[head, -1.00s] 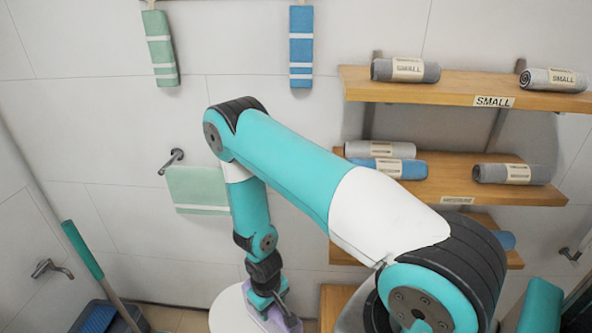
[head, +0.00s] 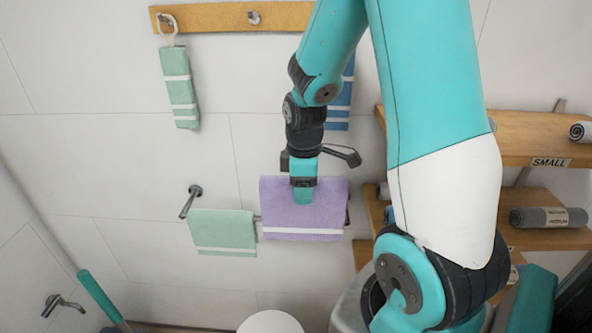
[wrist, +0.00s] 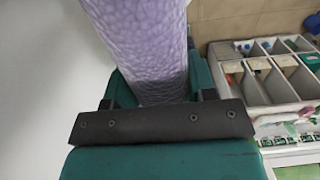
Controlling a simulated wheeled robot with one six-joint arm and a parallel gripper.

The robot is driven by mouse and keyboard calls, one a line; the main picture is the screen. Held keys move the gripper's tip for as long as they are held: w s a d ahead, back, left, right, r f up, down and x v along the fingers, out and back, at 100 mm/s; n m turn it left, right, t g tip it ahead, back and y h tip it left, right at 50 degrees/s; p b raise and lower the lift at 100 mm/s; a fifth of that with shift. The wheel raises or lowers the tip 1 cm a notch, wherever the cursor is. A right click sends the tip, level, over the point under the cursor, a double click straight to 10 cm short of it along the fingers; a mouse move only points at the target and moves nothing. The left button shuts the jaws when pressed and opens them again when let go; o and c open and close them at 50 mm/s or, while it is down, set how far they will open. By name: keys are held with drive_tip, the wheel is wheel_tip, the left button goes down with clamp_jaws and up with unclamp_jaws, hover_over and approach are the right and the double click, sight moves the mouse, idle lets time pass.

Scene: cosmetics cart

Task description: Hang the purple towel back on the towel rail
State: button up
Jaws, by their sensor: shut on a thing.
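The purple towel (head: 328,212) hangs unfolded from my gripper (head: 303,200), with a white stripe near its lower edge. In the head view it is in front of or at the right part of the towel rail (head: 186,207), beside the green towel. I cannot tell whether it touches the rail, as it hides that stretch. My gripper is shut on the towel's upper middle. In the wrist view the purple towel (wrist: 150,45) rises as a thick fold between the teal fingers of the gripper (wrist: 155,95).
A light green towel (head: 222,230) hangs on the rail's left part. Above is a wooden hook board (head: 210,17) with a green towel (head: 180,88) and a partly hidden blue one (head: 340,100). Wooden shelves (head: 530,140) hold rolled towels at right. A compartmented tray (wrist: 262,80) shows in the wrist view.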

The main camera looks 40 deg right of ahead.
drive_tip(key=shift+s+d+r, duration=0.15)
drive_tip(key=shift+d+r, duration=0.05)
drive_tip(key=shift+d, duration=0.1)
drive_tip(key=w+d+p, duration=0.2)
drive_tip(key=w+d, duration=0.3)
drive_tip(key=d, duration=0.1)
drive_tip(key=f+b, duration=0.6)
drive_tip(key=f, duration=0.3)
drive_tip(key=f+b, duration=0.7)
drive_tip(key=f, duration=0.2)
drive_tip(key=shift+w+f, duration=0.2)
drive_tip(key=shift+f, duration=0.05)
idle(0.5)
drive_tip(key=o, duration=1.4)
drive_tip(key=shift+o, duration=0.2)
wheel_tip(320, 180, up, 18)
drive_tip(key=b, duration=0.2)
drive_tip(key=shift+f, duration=0.25)
